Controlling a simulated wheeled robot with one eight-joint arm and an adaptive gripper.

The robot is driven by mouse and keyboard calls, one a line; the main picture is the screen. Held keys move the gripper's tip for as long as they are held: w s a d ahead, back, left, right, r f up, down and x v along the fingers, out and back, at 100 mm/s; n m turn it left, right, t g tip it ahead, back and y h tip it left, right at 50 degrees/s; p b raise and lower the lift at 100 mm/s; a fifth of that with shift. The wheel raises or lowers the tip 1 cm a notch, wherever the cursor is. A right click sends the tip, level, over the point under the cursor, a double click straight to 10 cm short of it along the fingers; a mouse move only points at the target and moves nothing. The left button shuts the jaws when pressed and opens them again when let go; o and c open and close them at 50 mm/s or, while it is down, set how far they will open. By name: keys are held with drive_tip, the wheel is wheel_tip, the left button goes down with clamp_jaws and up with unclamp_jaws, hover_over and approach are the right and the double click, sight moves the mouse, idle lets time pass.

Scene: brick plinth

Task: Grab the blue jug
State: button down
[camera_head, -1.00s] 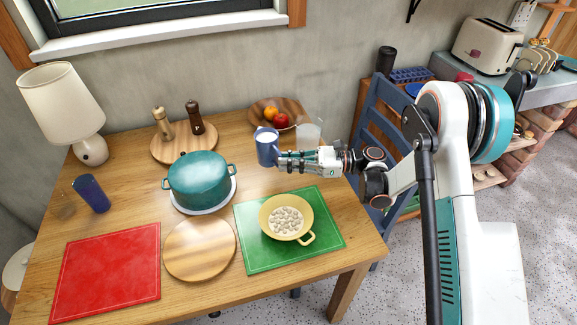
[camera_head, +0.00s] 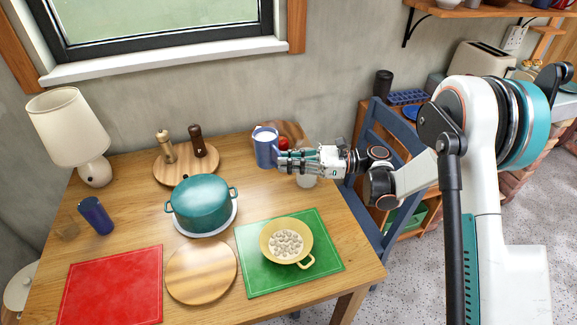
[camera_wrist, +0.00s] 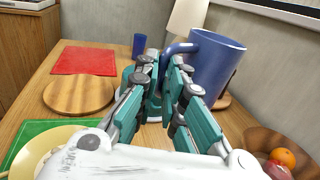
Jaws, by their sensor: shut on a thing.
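The blue jug (camera_head: 266,150) is upright, with something pale showing inside its top. It is held above the back right part of the table. In the wrist view the jug (camera_wrist: 217,65) rises just beyond the fingers, with its handle (camera_wrist: 178,48) toward them. My gripper (camera_head: 283,160) comes from the right and is shut on the jug's handle. In the wrist view my gripper (camera_wrist: 163,75) has its fingertips at the handle; the exact contact is partly hidden by the fingers.
A teal pot (camera_head: 200,205) is left of the jug. A yellow bowl (camera_head: 286,240) sits on a green mat (camera_head: 250,280). A blue chair (camera_head: 378,130) stands at the right.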

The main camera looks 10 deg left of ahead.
drive_tip(key=shift+r, duration=1.15)
drive_tip(key=shift+r+p, duration=0.1)
drive_tip(key=shift+p, duration=0.2)
